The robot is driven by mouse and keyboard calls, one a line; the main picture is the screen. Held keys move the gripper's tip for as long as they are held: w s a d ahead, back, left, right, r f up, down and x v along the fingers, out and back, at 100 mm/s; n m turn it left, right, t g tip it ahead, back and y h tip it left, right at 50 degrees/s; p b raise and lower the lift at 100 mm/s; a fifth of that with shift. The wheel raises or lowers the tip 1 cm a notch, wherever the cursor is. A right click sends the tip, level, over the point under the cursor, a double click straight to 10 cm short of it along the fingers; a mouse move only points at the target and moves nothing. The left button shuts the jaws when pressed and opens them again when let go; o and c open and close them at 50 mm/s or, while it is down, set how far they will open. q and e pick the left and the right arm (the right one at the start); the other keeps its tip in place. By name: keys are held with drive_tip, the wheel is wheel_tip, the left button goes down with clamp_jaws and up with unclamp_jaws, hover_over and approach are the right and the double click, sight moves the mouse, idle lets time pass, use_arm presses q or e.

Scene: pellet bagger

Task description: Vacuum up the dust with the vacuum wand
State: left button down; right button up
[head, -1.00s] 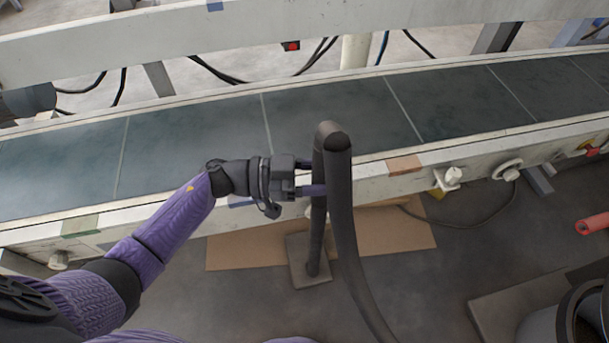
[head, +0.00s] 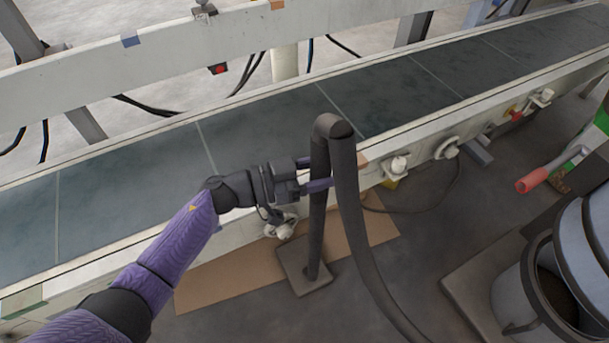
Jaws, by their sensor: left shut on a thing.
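The dark grey vacuum wand (head: 319,215) stands nearly upright in front of the conveyor. Its bent top meets a hose (head: 358,230) that runs down to the bottom of the picture. Its flat square nozzle (head: 303,284) is down at the floor, over the edge of a brown cardboard sheet (head: 225,279). My left gripper (head: 319,174) is shut on the upper part of the wand. I cannot make out distinct dust on the floor or cardboard. My right gripper is not in view.
The long conveyor (head: 130,178) with a dark belt crosses the view behind the wand, with knobs on its near side. Some grey floor between is clear.

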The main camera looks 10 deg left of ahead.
use_arm(q)
drive_tip(key=w+b+x, duration=0.1)
drive_tip(key=x, duration=0.5)
drive_tip(key=shift+b, duration=0.35)
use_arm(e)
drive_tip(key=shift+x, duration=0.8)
use_arm(q)
drive_tip(key=shift+w+r, duration=0.1)
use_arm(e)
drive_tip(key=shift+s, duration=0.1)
use_arm(q)
drive_tip(key=s+d+r+p, duration=0.2)
drive_tip(key=s+d+p, duration=0.8)
drive_tip(key=s, duration=0.5)
drive_tip(key=shift+p, duration=0.35)
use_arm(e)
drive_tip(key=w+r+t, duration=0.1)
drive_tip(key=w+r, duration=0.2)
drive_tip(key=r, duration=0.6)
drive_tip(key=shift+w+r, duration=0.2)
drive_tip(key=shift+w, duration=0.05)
use_arm(q)
drive_tip(key=shift+w, duration=0.1)
